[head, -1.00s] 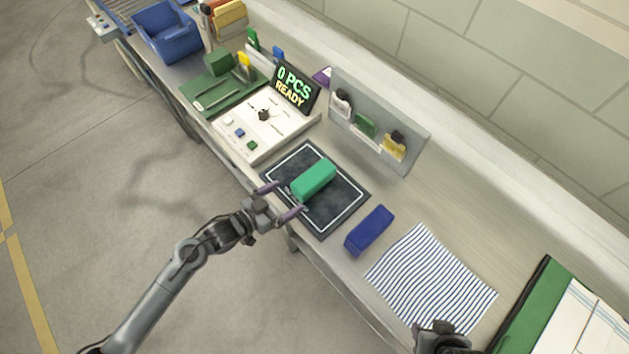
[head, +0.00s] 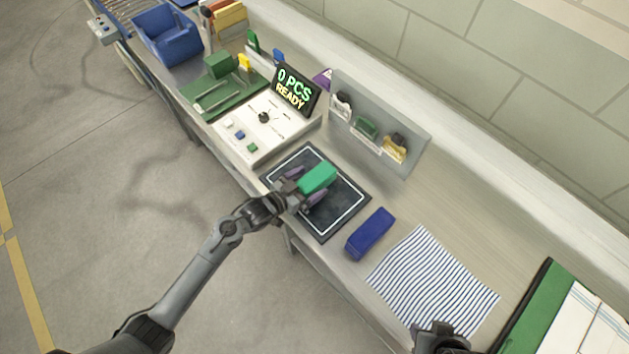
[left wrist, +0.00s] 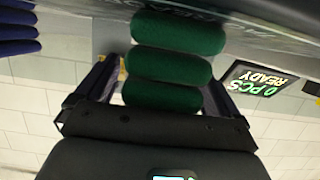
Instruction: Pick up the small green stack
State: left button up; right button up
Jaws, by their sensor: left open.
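The small green stack (head: 319,177) lies on a dark mat with a white outline (head: 343,222). My left gripper (head: 304,186) is open, with one finger on each side of the stack's near end. In the left wrist view the green stack (left wrist: 175,66) shows as rounded layers between the two fingers. I cannot tell whether the fingers touch it. My right gripper (head: 440,338) shows only in part at the bottom edge, over the striped cloth's near corner; its jaws are unclear.
A blue stack (head: 370,233) lies right of the mat, beside a striped cloth (head: 432,282). A white panel (head: 258,134) with a display reading "0 PCS READY" (head: 296,90) stands left of the mat. A grey rack (head: 405,155) with small items stands behind it.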

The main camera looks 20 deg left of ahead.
pick_arm(q)
jog(key=shift+w+d+f, duration=0.1)
jog(key=shift+w, duration=0.05)
jog(key=shift+c, duration=0.4)
jog(key=c, duration=1.1)
